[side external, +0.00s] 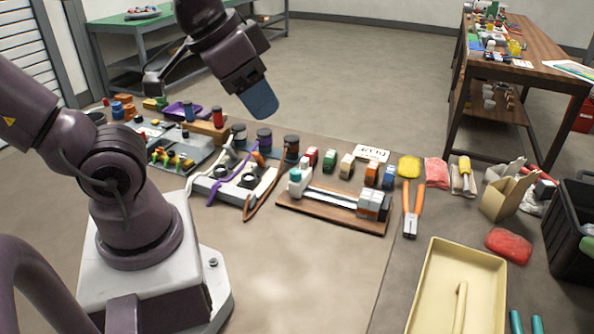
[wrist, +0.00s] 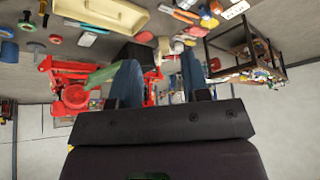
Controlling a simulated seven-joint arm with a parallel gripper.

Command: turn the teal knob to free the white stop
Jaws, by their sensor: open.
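What looks like the teal knob (side external: 295,174) sits at the left end of a wooden board (side external: 330,216) in the side view. A white block (side external: 303,187), perhaps the white stop, is directly beside it; I cannot tell how they are joined. The wrist view looks across the room, and I cannot make out the knob there.
Left of the board is a white fixture (side external: 228,192) with cables. Small colored blocks and a white label card (side external: 372,154) stand behind it. Orange-handled pliers (side external: 412,210) and a cream tray (side external: 432,262) lie to the right. The tabletop in front of the board is clear.

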